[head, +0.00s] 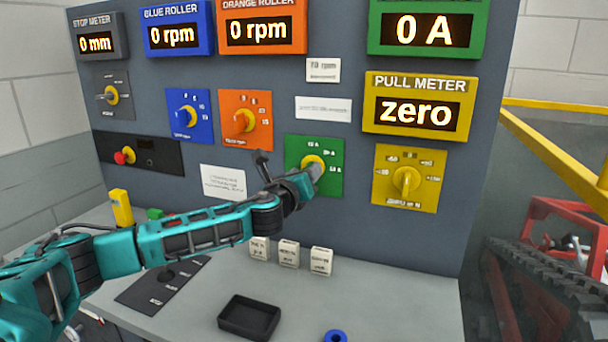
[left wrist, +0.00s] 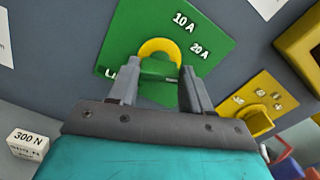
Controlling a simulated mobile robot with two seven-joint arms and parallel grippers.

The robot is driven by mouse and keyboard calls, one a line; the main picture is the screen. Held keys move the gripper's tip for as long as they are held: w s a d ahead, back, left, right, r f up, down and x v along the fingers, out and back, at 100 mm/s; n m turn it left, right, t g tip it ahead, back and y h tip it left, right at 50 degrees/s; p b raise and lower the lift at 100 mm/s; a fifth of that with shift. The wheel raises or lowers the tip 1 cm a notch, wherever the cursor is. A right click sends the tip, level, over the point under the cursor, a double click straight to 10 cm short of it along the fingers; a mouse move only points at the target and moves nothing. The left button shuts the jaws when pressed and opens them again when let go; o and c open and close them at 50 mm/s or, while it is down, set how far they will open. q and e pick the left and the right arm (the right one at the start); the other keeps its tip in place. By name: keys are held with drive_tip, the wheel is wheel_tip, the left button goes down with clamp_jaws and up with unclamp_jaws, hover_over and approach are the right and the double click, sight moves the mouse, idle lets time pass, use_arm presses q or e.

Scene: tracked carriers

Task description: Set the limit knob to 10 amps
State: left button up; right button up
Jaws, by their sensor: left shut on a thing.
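In the left wrist view the plate (left wrist: 222,42) shows the marks 10 A and 20 A. My left gripper (left wrist: 160,76) is shut on the knob, one finger on each side. In the head view my left gripper (head: 313,172) covers much of the knob, and the mark it points to cannot be told. The green display (head: 425,30) reads 0 A. My right gripper is not in view.
A yellow knob (head: 406,180) is right of the green plate. White blocks (head: 289,253), a black tray (head: 249,317) and a blue ring (head: 335,336) lie on the shelf below. A yellow rail (head: 555,150) is at right.

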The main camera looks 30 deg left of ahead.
use_arm(q)
drive_tip(key=shift+a+f+n, duration=0.1)
drive_tip(key=shift+f+n, duration=0.05)
drive_tip(key=shift+n, duration=3.15)
drive_tip(key=shift+a+f+n, duration=0.1)
drive_tip(key=shift+n, duration=3.5)
drive_tip(key=o, duration=1.1)
drive_tip(key=shift+c, duration=0.2)
drive_tip(key=shift+s, duration=0.1)
drive_tip(key=v, duration=1.3)
drive_tip(key=shift+b, duration=0.35)
